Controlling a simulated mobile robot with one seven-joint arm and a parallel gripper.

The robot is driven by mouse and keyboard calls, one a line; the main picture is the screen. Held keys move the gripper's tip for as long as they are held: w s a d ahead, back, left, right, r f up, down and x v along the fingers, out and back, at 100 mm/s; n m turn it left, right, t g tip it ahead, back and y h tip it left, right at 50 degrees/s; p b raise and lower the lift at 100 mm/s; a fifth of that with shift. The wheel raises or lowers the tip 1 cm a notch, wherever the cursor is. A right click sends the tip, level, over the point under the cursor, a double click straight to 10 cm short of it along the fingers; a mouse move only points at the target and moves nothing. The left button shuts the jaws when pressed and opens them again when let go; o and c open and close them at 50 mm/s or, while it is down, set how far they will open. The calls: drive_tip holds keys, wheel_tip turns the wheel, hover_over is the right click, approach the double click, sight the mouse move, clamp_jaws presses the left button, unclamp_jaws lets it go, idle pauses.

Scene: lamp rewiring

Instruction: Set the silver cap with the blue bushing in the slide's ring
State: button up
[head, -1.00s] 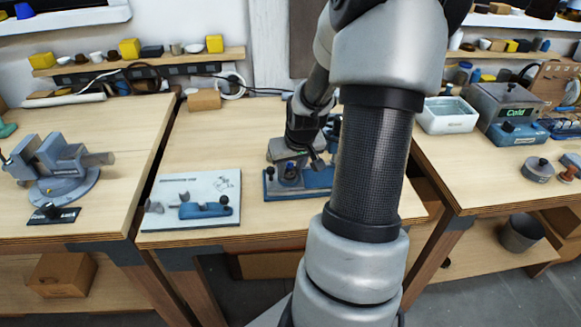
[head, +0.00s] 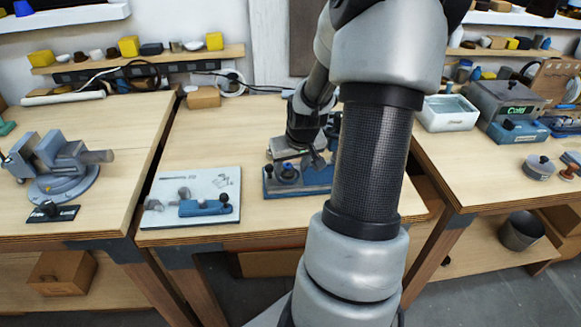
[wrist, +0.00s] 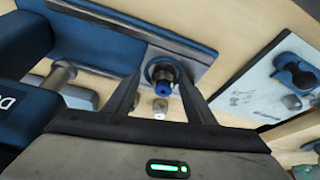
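The silver cap (wrist: 160,70) with the blue bushing (wrist: 164,88) shows between my fingertips in the wrist view, at the edge of the blue slide fixture (wrist: 105,28). A dark round rim surrounds the cap there; I cannot tell how deep the cap sits in it. My gripper (wrist: 160,78) is open, with one finger on each side of the cap and a gap visible beside it. In the head view the fixture (head: 312,187) stands on the middle bench, with my gripper (head: 312,160) just above it. My arm hides its right part.
A white board (head: 170,221) with a small blue fixture (head: 206,208) lies left of the slide fixture. A vise (head: 60,165) stands on the left bench. A white tub (head: 447,114) is on the right bench. Bare wood lies behind the board.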

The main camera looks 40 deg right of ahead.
drive_tip(key=shift+a, duration=0.2)
drive_tip(key=p+v, duration=0.5)
drive_tip(key=v, duration=1.2)
drive_tip(key=shift+r, duration=0.25)
drive_tip(key=shift+d, duration=0.1)
drive_tip(key=w+d+p+v, duration=0.1)
drive_tip(key=p+v, duration=0.6)
drive_tip(key=v, duration=0.1)
drive_tip(key=shift+a+r+p, duration=0.3)
drive_tip(key=shift+a+r, duration=0.1)
drive_tip(key=shift+r, duration=0.2)
drive_tip(key=shift+s, duration=0.1)
